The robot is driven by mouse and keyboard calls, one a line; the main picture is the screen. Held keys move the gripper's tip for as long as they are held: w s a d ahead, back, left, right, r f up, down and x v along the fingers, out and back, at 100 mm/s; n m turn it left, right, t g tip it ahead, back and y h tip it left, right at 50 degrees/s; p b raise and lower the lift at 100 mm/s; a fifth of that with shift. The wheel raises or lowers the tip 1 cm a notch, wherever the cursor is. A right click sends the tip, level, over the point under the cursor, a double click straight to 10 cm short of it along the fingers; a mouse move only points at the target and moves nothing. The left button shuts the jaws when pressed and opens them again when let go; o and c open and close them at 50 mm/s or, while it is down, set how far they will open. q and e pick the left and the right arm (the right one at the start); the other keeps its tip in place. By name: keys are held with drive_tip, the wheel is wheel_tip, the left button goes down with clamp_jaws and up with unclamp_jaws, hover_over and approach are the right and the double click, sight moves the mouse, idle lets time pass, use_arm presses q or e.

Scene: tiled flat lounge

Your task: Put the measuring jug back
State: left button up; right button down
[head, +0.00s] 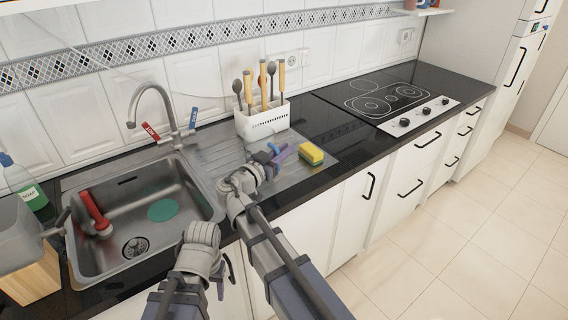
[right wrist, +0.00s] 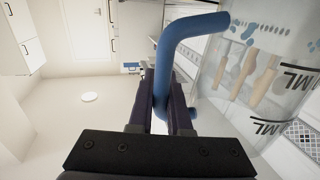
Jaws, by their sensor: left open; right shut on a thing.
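The measuring jug (right wrist: 262,85) is clear, with dark ML marks and a blue handle (right wrist: 190,28). My right gripper (right wrist: 161,95) is shut on the handle, seen in the right wrist view. In the head view, my right gripper (head: 276,155) is over the drainboard, left of the yellow sponge, with a bit of blue handle at its fingers. The clear jug body is hard to make out there. My left gripper (head: 219,287) is low in front of the counter, below the sink's front edge. It is mostly hidden behind its wrist and apart from the jug.
The steel sink (head: 200,199) holds a red-handled thing (head: 95,212) and a teal disc (head: 162,210). A tap (head: 160,93) stands behind it. A white utensil holder (head: 262,122), the sponge (head: 311,154) and a hob (head: 386,103) are along the counter. A soap bottle (head: 24,187) is at left.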

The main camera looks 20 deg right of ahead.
use_arm(q)
drive_tip(key=shift+f+b, duration=1)
drive_tip(key=shift+f, duration=0.45)
use_arm(e)
drive_tip(key=shift+f, duration=1.5)
drive_tip(key=shift+f, duration=0.1)
drive_tip(key=c, duration=0.9)
unclamp_jaws()
use_arm(q)
drive_tip(key=shift+f, duration=0.15)
use_arm(e)
drive_tip(key=shift+o, duration=0.2)
